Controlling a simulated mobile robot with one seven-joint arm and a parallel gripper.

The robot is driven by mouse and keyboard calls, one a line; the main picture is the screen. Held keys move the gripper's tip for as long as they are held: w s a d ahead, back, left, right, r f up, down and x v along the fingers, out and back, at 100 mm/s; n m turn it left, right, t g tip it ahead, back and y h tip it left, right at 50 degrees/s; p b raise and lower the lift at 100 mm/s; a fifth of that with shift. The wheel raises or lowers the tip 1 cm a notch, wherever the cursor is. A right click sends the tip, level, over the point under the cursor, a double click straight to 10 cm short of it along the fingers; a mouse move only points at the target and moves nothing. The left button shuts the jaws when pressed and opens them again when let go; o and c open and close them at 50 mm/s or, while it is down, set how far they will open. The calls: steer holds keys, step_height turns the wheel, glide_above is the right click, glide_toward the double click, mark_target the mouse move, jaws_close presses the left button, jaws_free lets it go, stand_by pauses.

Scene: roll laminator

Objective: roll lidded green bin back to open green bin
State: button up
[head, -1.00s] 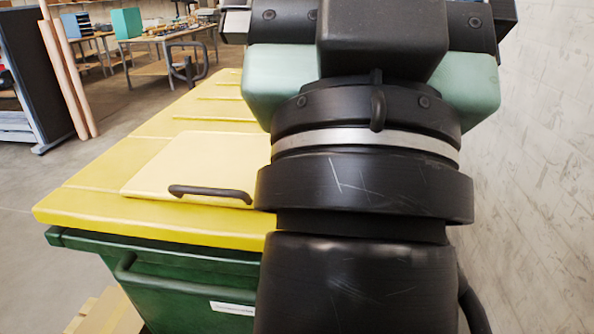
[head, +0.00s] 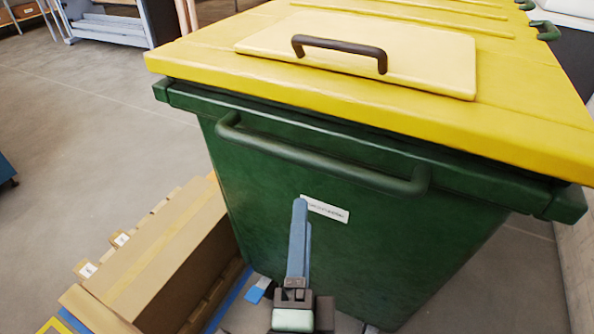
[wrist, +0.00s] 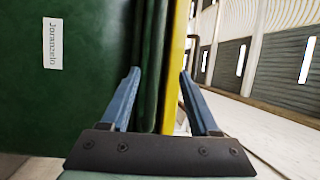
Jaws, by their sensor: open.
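The lidded green bin (head: 330,235) stands upright in front of me with its yellow lid (head: 215,55) closed. A long green bar handle (head: 320,165) crosses its front below the rim, and a white label (head: 325,208) is on the front wall. My gripper (head: 300,203) is in front of that wall, below the bar in the picture. In the wrist view my gripper (wrist: 160,72) is open, its blue fingers apart, with the green rim area and yellow lid edge (wrist: 172,60) showing between them. I see no contact. I cannot make out an open green bin.
Cardboard boxes (head: 165,255) stand on the floor left of the bin, close to it. A dark hatch handle (head: 338,50) rises from the lid. A pale wall (head: 580,240) is close on the right. The floor (head: 85,120) at left is largely clear.

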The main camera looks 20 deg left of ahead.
mark_target(305, 166)
steer(key=x, duration=0.4)
steer(key=p+x, duration=0.1)
steer(key=x, duration=0.3)
steer(key=p+x, duration=0.1)
steer(key=x, duration=0.3)
steer(key=shift+w+a+f, duration=0.2)
steer(key=shift+w+f, duration=0.1)
steer(key=shift+w, duration=0.05)
steer(key=shift+c, duration=0.4)
jaws_close()
stand_by(0.6)
